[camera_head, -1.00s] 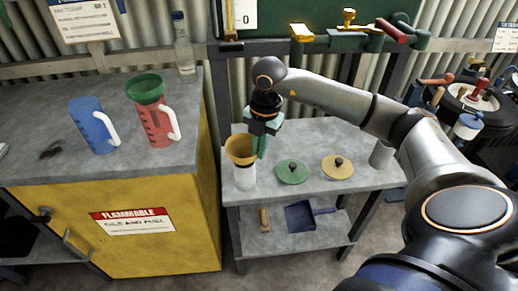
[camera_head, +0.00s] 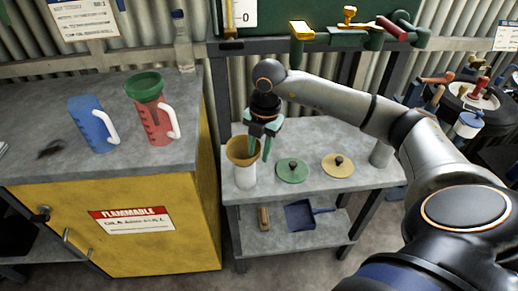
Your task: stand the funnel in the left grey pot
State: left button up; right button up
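The yellow-orange funnel (camera_head: 242,150) stands mouth up with its lower end in the left pale grey pot (camera_head: 245,178), at the left of the grey bench. It looks about upright. My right gripper (camera_head: 261,150) is just right of the funnel's rim, pointing down, with its two teal fingers spread apart. The left finger is close to the rim; I cannot tell whether it touches. The funnel's spout is hidden in the pot. Another pale grey pot (camera_head: 380,155) stands at the bench's right end, partly behind my arm. My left gripper is not in view.
A green funnel (camera_head: 144,86) sits in a red jug (camera_head: 157,122) on the yellow cabinet, beside a blue jug (camera_head: 93,124). The bench front between lids and pot is clear.

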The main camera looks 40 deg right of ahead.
jog(key=shift+r, duration=0.35)
notch_tip(320, 180, up, 7)
jog(key=s+a+f+n+g+y, duration=0.15)
jog(key=a+y, duration=0.25)
jog(key=a, duration=0.4)
jog(key=s+a+f+n+y, duration=0.2)
jog(key=a+f+n+y, duration=0.1)
jog(key=a, duration=0.5)
jog(key=a+r+m+t+y, duration=0.4)
jog(key=a+t+y, duration=0.2)
jog(key=a+y, duration=0.55)
jog(key=d+f+m+t+h, duration=0.8)
jog(key=f+m+t+h, duration=0.35)
jog(key=f+m, duration=0.4)
jog(key=s+d+f+m+g+h+p, duration=0.2)
jog(key=s+f+m+g+h, duration=0.3)
jog(key=s+f, duration=0.7)
jog(key=shift+s+d+f+m+g+p, duration=0.35)
jog(key=shift+s+d+g, duration=0.35)
jog(key=shift+g, duration=0.7)
